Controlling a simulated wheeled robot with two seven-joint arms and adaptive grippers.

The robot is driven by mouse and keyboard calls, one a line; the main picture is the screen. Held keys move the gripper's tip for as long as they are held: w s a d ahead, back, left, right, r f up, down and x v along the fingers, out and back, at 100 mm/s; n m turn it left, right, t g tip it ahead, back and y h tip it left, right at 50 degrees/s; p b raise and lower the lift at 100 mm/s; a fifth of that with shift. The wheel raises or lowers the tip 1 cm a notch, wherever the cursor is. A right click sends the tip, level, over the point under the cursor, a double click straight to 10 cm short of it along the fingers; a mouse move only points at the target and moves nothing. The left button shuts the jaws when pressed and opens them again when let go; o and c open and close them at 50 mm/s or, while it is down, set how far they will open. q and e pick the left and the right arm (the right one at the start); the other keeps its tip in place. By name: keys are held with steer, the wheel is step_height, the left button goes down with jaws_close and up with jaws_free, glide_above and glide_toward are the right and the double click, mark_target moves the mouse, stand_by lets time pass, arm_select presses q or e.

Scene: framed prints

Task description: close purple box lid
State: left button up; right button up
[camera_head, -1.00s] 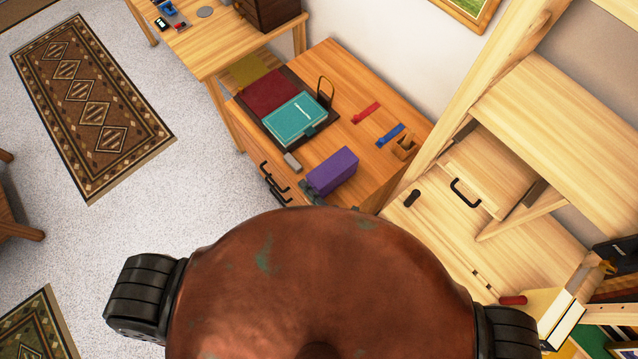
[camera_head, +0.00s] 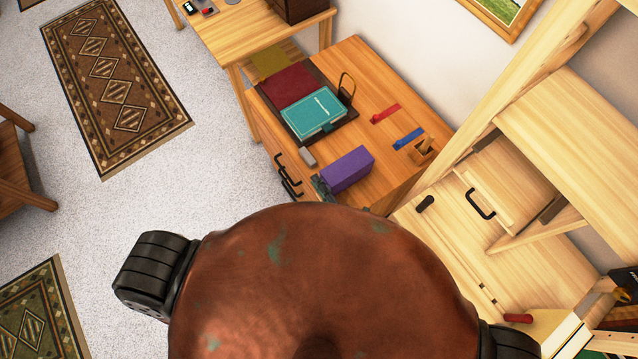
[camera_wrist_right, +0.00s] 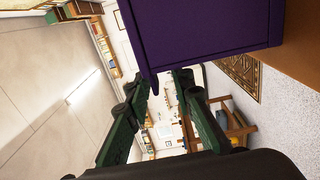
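The purple box (camera_head: 347,168) sits near the front edge of the wooden cabinet top. It looks like a plain block from above; I cannot tell from there how far its lid is open. In the right wrist view the purple box (camera_wrist_right: 205,28) fills the upper middle, with a thin purple edge jutting down by the fingertips. My right gripper (camera_head: 322,188) is at the box's front left side, partly hidden behind my own body. In the wrist view the right gripper (camera_wrist_right: 160,80) has its two dark green fingers apart, close to that purple edge. My left gripper is out of view.
On the cabinet top (camera_head: 378,88) lie a teal book (camera_head: 313,112), a grey block (camera_head: 309,157), a red item (camera_head: 385,113), a blue item (camera_head: 408,138) and a wooden tape holder (camera_head: 424,150). A light wood shelf unit (camera_head: 490,195) stands at right. Open floor lies at left.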

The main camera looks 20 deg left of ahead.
steer(key=v, duration=1.2)
stand_by(0.5)
